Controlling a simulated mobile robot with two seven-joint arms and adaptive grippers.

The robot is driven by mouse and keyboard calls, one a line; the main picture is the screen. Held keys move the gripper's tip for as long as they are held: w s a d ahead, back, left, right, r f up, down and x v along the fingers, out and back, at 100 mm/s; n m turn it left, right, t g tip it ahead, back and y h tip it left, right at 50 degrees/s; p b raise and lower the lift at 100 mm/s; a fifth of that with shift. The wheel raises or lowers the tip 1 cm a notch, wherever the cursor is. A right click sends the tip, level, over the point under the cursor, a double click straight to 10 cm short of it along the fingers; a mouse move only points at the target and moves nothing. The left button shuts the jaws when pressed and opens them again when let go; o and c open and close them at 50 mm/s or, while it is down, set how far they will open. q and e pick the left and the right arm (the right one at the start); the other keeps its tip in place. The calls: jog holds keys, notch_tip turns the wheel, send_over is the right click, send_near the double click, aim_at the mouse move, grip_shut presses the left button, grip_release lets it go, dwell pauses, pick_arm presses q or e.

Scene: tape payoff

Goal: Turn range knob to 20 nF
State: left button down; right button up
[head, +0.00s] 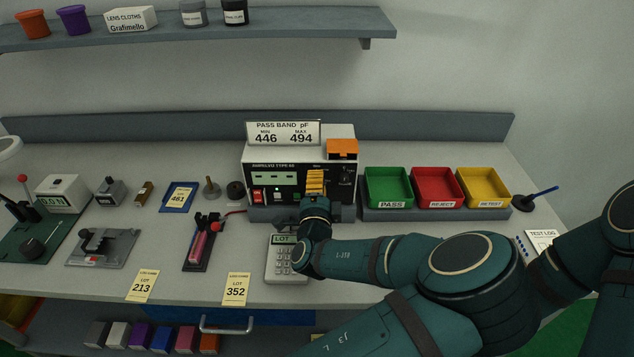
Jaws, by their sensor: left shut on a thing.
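The grey and black meter (262,165) stands at the back middle of the bench, its front panel facing me. The panel has a small display (274,178), too small to read, a red switch (258,196) and a dark knob (346,174) on the right. My left gripper (315,184), with yellow fingers, is at the panel between the display and that dark knob. It is shut on the range knob, which the fingers and wrist hide. I cannot read the knob's setting or its scale. My right gripper is not in view.
A sign (283,133) and an orange box (342,149) sit on the meter. Green (388,185), red (436,185) and yellow (483,186) trays stand to its right. A grey keypad device (281,260) lies in front, beside my wrist. A shelf (270,30) hangs above.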

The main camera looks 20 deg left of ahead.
pick_arm(q)
jog(key=shift+m, duration=0.9)
jog(key=c, duration=0.7)
grip_release()
jog(key=shift+w, duration=0.1)
notch_tip(320, 180, up, 10)
jog(key=shift+r, duration=0.1)
